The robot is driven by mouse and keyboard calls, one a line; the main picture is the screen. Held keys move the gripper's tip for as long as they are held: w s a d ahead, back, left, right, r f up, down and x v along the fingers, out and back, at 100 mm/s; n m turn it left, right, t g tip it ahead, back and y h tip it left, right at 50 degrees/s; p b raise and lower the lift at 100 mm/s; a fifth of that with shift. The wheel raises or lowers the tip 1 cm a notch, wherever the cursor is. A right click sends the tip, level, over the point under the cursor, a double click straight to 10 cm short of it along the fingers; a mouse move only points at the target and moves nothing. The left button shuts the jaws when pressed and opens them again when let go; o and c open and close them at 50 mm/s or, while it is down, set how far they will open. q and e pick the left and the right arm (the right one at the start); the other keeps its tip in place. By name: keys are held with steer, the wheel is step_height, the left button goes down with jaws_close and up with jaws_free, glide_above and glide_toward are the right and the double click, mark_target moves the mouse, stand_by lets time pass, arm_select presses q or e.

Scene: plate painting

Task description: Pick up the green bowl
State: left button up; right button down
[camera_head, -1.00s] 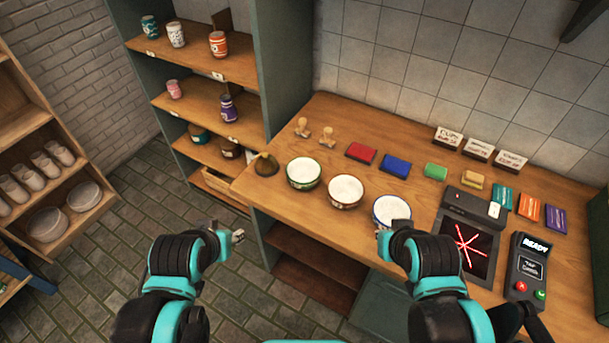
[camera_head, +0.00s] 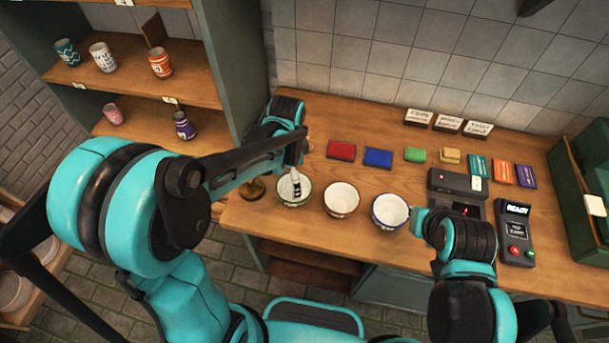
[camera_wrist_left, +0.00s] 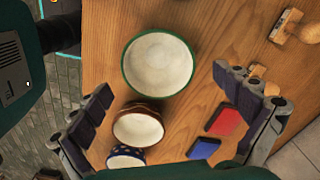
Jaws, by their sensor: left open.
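The green-rimmed bowl (camera_head: 284,197) stands upright on the wooden counter, leftmost of three white-inside bowls. In the left wrist view the bowl (camera_wrist_left: 158,62) shows whole and empty, with a dark green rim. My left gripper (camera_head: 296,181) is over the bowl in the head view and partly covers its inside. In the left wrist view its two fingers (camera_wrist_left: 161,84) are spread wide, with nothing between them; the bowl appears just beyond the tips. My right gripper (camera_head: 418,218) is beside the blue-rimmed bowl, and its fingers are too small and hidden to read.
A brown-rimmed bowl (camera_head: 341,200) and the blue-rimmed bowl (camera_head: 390,212) stand right of the green one. Red (camera_head: 341,150) and blue (camera_head: 378,158) pads lie behind them. A wooden-handled stamp (camera_wrist_left: 290,24) shows in the wrist view. A dark scanner (camera_head: 456,181) stands on the right.

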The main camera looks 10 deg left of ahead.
arm_select(q)
steer(key=shift+m, duration=0.3)
steer(key=f+b, duration=0.1)
steer(key=f, duration=0.4)
steer(key=f+b, duration=0.1)
steer(key=f, duration=0.2)
steer(key=shift+d+b, duration=0.3)
steer(key=c, duration=1.2)
